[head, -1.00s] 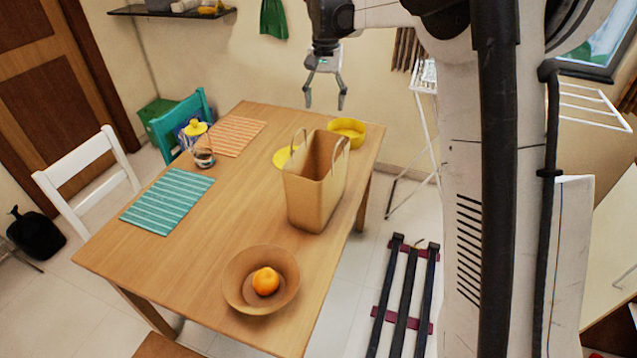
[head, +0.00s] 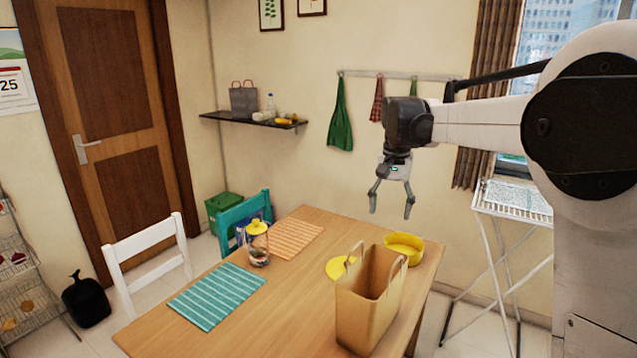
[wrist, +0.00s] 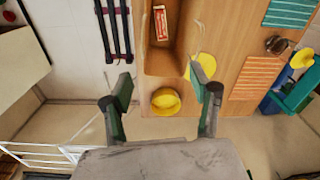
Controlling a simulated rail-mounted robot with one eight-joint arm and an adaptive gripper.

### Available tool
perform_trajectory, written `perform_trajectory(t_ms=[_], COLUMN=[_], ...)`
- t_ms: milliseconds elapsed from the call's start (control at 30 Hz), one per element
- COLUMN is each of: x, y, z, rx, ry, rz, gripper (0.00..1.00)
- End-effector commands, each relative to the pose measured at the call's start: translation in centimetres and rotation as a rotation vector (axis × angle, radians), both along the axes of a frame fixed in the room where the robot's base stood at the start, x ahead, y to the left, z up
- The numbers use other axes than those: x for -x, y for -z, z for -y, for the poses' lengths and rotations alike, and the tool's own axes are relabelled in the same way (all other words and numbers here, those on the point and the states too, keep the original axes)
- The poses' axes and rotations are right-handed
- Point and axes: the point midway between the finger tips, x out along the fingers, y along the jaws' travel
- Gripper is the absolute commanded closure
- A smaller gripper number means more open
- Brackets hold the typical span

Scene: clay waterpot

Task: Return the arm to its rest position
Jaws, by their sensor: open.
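My gripper (head: 391,208) is open and empty in the head view. It points down and hangs in the air above the far end of the wooden table (head: 225,333). In the wrist view my gripper's two fingers (wrist: 163,92) are spread apart with nothing between them. My arm reaches in from the right at a raised height, clear of the table. Below the gripper stand a tan bag (head: 365,310) with two handles and a round yellow dish (head: 404,247).
A glass jar with a yellow lid (head: 258,245), an orange striped mat (head: 297,238) and a teal mat (head: 217,296) lie on the table. A white drying rack (head: 510,205) stands right. A red-labelled box (wrist: 160,22) lies inside the bag. The air around the gripper is free.

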Motion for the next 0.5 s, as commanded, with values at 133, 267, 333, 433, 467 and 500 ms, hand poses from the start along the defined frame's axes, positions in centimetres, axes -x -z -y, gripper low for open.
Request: perform_trajectory(t_ms=[133, 267, 333, 433, 467, 500], x=[3.9, 7.2, 9.0, 11.6, 12.4, 13.5], y=[-1.3, -2.0, -2.2, -2.3, -2.3, -2.3], z=[0.0, 0.0, 0.0, 0.0, 0.0, 0.0], rx=[0.002, 0.007, 0.011, 0.016, 0.017, 0.019], ry=[-0.038, -0.072, -0.091, -0.117, -0.124, -0.134], rz=[0.057, 0.107, 0.135, 0.174, 0.187, 0.201], gripper=[0.43, 0.43, 0.43, 0.43, 0.43, 0.43])
